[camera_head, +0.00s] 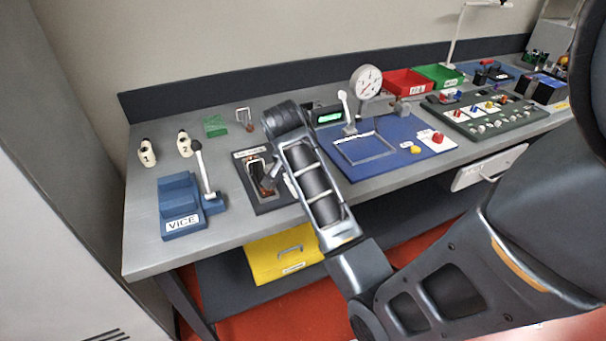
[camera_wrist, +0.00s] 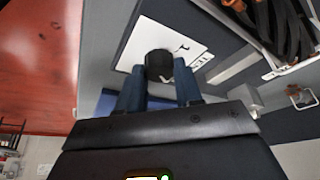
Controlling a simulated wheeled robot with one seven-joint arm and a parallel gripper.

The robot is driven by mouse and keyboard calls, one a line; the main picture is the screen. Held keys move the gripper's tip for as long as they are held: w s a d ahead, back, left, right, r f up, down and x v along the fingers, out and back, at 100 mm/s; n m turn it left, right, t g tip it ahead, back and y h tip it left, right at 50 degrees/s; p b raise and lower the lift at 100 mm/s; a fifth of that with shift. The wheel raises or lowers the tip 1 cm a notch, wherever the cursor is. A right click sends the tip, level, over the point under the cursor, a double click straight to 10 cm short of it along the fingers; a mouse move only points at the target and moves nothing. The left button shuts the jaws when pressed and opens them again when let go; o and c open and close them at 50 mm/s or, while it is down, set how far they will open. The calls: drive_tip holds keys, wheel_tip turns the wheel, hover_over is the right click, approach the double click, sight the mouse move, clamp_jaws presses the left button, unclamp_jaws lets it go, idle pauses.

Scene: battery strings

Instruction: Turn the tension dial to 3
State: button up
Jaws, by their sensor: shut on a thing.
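The tension dial (camera_wrist: 159,64) is a round black knob on a white plate (camera_wrist: 180,37) with black markings, in the wrist view. Its pointer and the number it stands at cannot be read. My gripper (camera_wrist: 160,72) has its two blue-grey fingers on either side of the knob and is shut on it. In the head view my arm covers the dial and the fingers; only a bit of a white plate (camera_head: 291,186) shows beside the arm.
A dark tray with brown strands (camera_head: 261,181) sits just left of the dial. The blue vice (camera_head: 180,206) with its upright lever (camera_head: 203,172) stands further left. A blue board with a round gauge (camera_head: 367,81) lies to the right. A yellow drawer (camera_head: 270,262) is below the bench.

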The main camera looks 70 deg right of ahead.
drive_tip(key=m, duration=0.2)
drive_tip(key=m+g+y, duration=0.1)
drive_tip(key=m, duration=0.1)
drive_tip(key=shift+w+m+g, duration=0.15)
drive_tip(key=shift+m+g, duration=0.15)
drive_tip(key=shift+m, duration=0.1)
idle(0.4)
drive_tip(key=o, duration=1)
